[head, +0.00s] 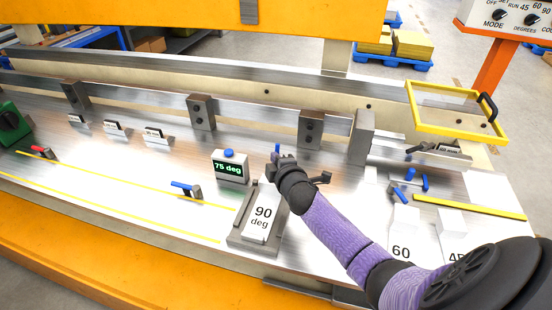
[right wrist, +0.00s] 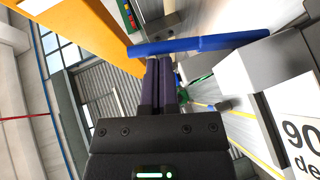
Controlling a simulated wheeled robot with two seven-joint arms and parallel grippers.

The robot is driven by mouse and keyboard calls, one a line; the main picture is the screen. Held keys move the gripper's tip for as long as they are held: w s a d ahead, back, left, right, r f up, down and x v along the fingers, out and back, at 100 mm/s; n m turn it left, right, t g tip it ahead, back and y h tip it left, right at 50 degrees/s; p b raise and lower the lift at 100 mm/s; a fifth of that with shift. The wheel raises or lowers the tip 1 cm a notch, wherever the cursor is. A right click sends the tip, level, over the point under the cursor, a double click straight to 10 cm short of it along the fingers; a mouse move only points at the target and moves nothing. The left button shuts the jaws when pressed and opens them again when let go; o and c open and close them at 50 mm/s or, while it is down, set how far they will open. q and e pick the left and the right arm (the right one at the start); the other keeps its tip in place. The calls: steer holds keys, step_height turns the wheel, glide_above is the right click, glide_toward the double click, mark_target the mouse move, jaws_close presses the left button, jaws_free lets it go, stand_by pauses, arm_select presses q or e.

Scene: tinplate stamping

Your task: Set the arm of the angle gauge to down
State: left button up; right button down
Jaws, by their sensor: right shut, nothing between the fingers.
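The angle gauge (head: 229,167) is a small grey box with a green "75 deg" display and a blue knob on top, standing on the metal bench. My right gripper (head: 279,158) is just to its right, above the "90 deg" block (head: 262,220). A small blue upright piece shows at its fingertips in the head view. In the right wrist view a blue bar (right wrist: 200,45) runs across just beyond the fingertips of my shut right gripper (right wrist: 160,62). The bar looks close to or touching the tips; I cannot tell which. My left gripper is out of view.
A blue-handled clamp (head: 187,188) and a red-handled clamp (head: 40,153) lie left. A yellow-framed guard (head: 458,110) is at the back right.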

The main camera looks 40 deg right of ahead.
steer(key=shift+w+d+r+g+p, duration=0.15)
steer(key=shift+w+d+g+p, duration=0.1)
steer(key=shift+d+g+p, duration=0.2)
steer(key=shift+w+d+f+m+p, duration=0.2)
steer(key=shift+w+d+m+p, duration=0.1)
steer(key=shift+w+d+p, duration=0.05)
steer(key=w+d+f+b, duration=0.1)
steer(key=d+b, duration=0.1)
steer(key=w+d+f+b, duration=0.1)
steer(key=w+f+b, duration=0.1)
steer(key=shift+d+f, duration=0.1)
steer(key=shift+d, duration=0.25)
steer(key=b, duration=0.1)
steer(key=d+f+b, duration=0.1)
steer(key=shift+w+f+b, duration=0.3)
steer(key=shift+w, duration=0.1)
steer(key=shift+w+d+f+b, duration=0.2)
steer(key=shift+f+b, duration=0.1)
steer(key=shift+b, duration=0.1)
